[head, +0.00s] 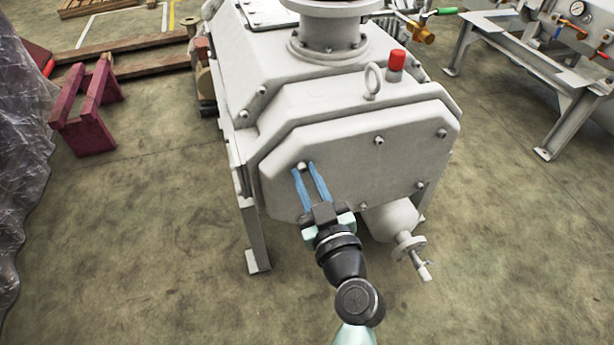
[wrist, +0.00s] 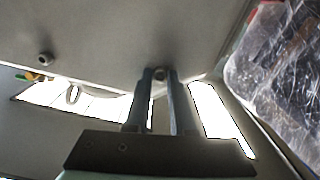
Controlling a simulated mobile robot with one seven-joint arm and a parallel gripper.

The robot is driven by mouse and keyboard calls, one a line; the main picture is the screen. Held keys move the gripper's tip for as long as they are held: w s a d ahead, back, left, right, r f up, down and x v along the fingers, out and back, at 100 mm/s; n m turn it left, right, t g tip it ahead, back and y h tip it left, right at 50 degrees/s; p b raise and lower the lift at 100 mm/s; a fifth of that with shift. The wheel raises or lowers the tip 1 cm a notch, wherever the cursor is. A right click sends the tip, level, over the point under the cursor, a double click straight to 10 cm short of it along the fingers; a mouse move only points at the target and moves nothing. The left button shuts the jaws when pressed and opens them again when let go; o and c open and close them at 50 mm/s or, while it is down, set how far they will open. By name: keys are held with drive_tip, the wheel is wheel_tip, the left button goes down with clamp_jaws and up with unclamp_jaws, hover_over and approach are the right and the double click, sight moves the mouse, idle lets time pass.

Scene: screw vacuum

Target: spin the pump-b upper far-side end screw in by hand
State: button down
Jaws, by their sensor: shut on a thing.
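The pump (head: 350,165) is a grey casing with a wide end cover that faces me. The upper left end screw (head: 301,166) sits in this cover, and its head also shows in the wrist view (wrist: 160,74). My gripper (head: 306,168) has two blue fingers that reach up to this screw. In the wrist view the fingertips (wrist: 160,76) are on either side of the screw head and closed on it. How far the screw stands out of the cover cannot be told.
Other screws (head: 379,140) stick out of the same cover. A red-capped fitting (head: 396,62) and a lifting eye (head: 373,80) stand on top. A grey cylinder with a valve (head: 392,218) hangs below right. Dark red trestles (head: 88,110) stand left; the floor in front is clear.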

drive_tip(key=m, duration=0.4)
drive_tip(key=shift+b, duration=0.35)
drive_tip(key=m, duration=0.4)
drive_tip(key=m+p, duration=0.1)
drive_tip(key=m, duration=0.4)
drive_tip(key=shift+m, duration=0.4)
drive_tip(key=shift+f+m+p, duration=0.1)
drive_tip(key=shift+m+p, duration=0.45)
drive_tip(key=shift+m, duration=0.95)
drive_tip(key=c, duration=0.8)
unclamp_jaws()
drive_tip(key=shift+o, duration=0.2)
drive_tip(key=shift+s, duration=0.1)
